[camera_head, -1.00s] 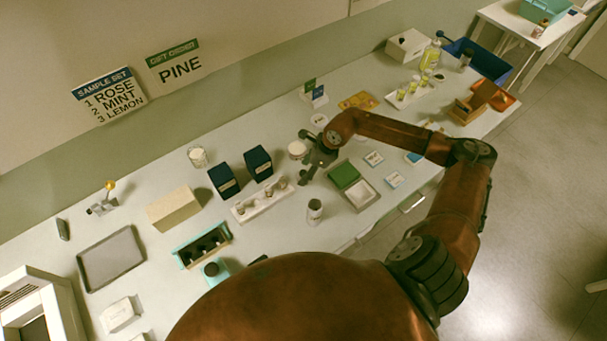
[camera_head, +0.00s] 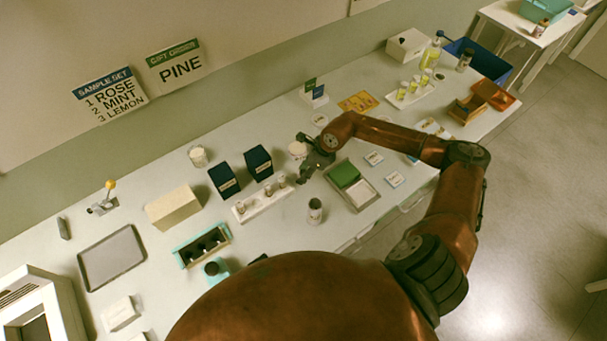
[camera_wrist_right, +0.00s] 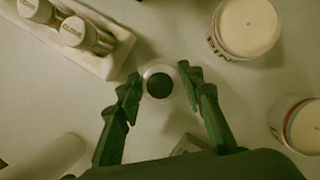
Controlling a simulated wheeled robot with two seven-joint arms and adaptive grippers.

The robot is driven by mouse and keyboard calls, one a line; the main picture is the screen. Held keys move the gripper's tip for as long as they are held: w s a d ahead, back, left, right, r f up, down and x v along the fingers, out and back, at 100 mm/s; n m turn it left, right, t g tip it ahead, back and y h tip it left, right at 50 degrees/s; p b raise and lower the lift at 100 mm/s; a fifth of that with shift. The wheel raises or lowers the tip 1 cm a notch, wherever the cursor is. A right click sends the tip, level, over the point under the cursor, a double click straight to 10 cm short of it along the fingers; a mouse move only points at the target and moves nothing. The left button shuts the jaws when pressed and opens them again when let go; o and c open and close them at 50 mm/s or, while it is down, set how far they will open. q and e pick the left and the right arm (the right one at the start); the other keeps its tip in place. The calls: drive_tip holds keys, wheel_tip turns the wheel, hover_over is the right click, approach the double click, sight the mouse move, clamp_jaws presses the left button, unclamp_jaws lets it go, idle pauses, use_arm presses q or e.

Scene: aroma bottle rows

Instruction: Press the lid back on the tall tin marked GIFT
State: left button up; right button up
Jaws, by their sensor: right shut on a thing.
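A pale cylinder with a dark top (camera_head: 315,211), perhaps the tall tin, stands upright near the table's front edge. Its marking is too small to read; a pale cylinder (camera_wrist_right: 45,158) shows at lower left in the right wrist view. My right gripper (camera_head: 303,160) is beyond it, right of the vial rack. In the wrist view the gripper (camera_wrist_right: 160,84) is shut on a small round thing (camera_wrist_right: 159,85) with a dark green middle and pale rim. I cannot tell if this is the lid. My left gripper is not in view.
A white rack of vials (camera_head: 241,214) and two dark blue boxes (camera_head: 258,163) stand left of my right gripper. White candles (camera_wrist_right: 247,27) are close by. A tray with a green pad (camera_head: 344,174) lies to the right. Some bare table surrounds the pale cylinder.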

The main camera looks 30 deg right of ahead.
sight(303, 172)
drive_tip(key=shift+r, duration=0.1)
wheel_tip(303, 172, up, 10)
drive_tip(key=shift+f+b, duration=0.1)
drive_tip(key=shift+b, duration=0.25)
idle(0.4)
drive_tip(key=s+a+r+n+g+h, duration=0.1)
drive_tip(key=s+a+n+g, duration=0.2)
drive_tip(key=n, duration=1)
drive_tip(key=s+a+r+n+g+h, duration=0.2)
drive_tip(key=s+a+n+g, duration=0.2)
drive_tip(key=n, duration=0.9)
drive_tip(key=shift+s+a+r+g+h, duration=0.2)
drive_tip(key=shift+s+a+g+h, duration=0.1)
drive_tip(key=shift+s+a, duration=1.4)
drive_tip(key=shift+w+a, duration=0.3)
drive_tip(key=shift+w, duration=0.05)
